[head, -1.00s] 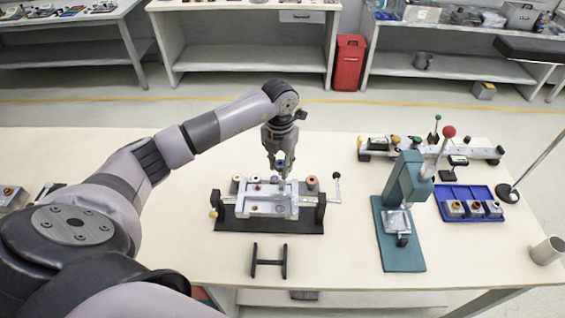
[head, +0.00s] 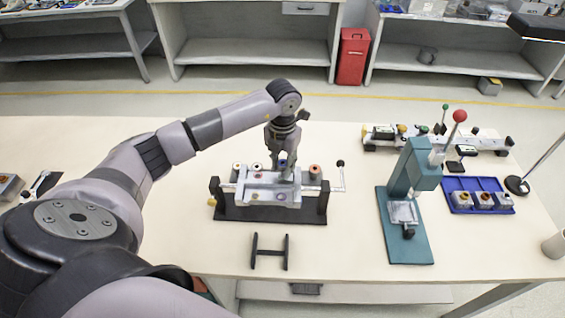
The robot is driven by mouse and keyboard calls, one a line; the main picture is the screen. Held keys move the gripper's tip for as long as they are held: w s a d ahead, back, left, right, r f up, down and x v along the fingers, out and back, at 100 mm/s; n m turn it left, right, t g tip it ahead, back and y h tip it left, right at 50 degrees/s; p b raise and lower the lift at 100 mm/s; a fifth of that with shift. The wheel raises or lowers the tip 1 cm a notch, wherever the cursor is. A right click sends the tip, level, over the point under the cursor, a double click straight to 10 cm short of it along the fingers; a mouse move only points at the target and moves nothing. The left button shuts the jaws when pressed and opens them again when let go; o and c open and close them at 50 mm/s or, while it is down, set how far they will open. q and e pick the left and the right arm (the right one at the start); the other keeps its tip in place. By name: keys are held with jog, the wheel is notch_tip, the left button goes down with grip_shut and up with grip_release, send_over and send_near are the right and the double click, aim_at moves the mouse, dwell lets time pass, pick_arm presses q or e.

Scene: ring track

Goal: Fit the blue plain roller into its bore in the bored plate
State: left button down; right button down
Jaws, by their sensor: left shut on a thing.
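The light grey bored plate (head: 262,197) sits in a dark-based fixture at the middle of the table. Bores with coloured rims show on its front face. My left gripper (head: 286,174) points down over the plate's back right part, with its fingers shut. A blue patch (head: 282,162) shows at the fingers. I take it for the blue plain roller; most of it is hidden, and I cannot tell whether it touches a bore. My right gripper is not in view.
Other rollers, one orange-brown (head: 315,170), stand along the fixture's back. A crank handle (head: 341,175) sticks out at its right. A black stand (head: 269,252) lies in front. A teal press (head: 410,205) and a blue tray (head: 466,208) stand to the right.

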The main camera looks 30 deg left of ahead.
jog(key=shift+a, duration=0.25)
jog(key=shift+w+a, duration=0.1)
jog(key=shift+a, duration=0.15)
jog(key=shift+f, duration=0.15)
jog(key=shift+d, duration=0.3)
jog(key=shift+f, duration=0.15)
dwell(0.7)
pick_arm(q)
jog(key=shift+f+b, duration=0.55)
jog(key=shift+b, duration=0.15)
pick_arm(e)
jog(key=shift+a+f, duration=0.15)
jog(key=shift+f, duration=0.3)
pick_arm(q)
jog(key=shift+r, duration=0.2)
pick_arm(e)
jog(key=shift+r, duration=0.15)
